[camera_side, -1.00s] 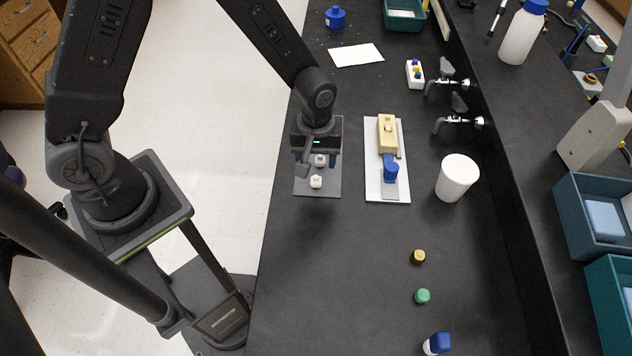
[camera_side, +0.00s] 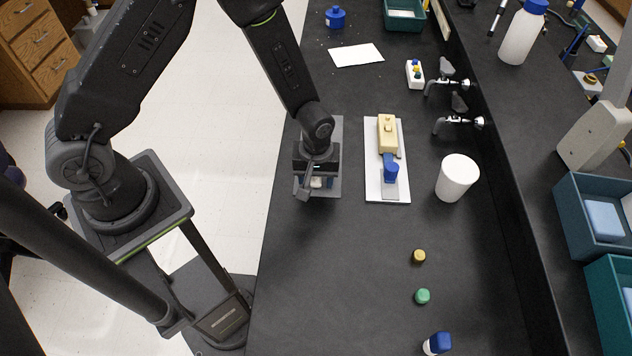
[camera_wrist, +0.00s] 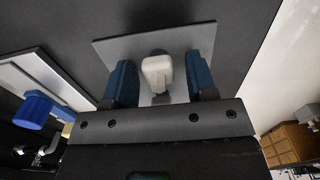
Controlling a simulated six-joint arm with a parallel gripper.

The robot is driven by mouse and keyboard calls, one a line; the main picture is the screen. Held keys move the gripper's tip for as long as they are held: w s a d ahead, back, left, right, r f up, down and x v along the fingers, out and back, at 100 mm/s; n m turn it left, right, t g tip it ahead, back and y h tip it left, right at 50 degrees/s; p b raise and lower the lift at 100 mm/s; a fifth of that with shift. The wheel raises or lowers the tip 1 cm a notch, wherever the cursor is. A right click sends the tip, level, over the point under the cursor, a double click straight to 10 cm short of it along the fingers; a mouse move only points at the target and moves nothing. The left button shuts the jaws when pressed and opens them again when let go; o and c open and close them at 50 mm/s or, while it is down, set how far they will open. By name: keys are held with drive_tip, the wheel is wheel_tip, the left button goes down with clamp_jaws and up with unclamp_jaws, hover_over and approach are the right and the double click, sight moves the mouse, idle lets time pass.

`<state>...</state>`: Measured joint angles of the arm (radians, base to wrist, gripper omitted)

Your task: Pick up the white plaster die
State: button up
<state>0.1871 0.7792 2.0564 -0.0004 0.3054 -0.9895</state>
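The white plaster die (camera_wrist: 157,70) stands on a small grey plate (camera_wrist: 112,48). In the wrist view it is between the two blue fingers of my gripper (camera_wrist: 161,82), with a visible gap on each side. My gripper is open and low around the die. In the side view my gripper (camera_side: 317,186) is over the front end of the plate (camera_side: 336,128) and covers most of the die. The second white piece on the plate is hidden in the side view.
To the right lies a white board (camera_side: 373,190) with a cream block (camera_side: 387,133) and a blue part (camera_side: 390,171) on it. A white cup (camera_side: 457,178) stands further right. Yellow (camera_side: 418,257) and green (camera_side: 422,296) caps lie in front. The bench's left edge is close.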

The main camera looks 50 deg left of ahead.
drive_tip(key=c, duration=0.9)
drive_tip(key=shift+o, duration=0.2)
drive_tip(key=shift+r, duration=0.1)
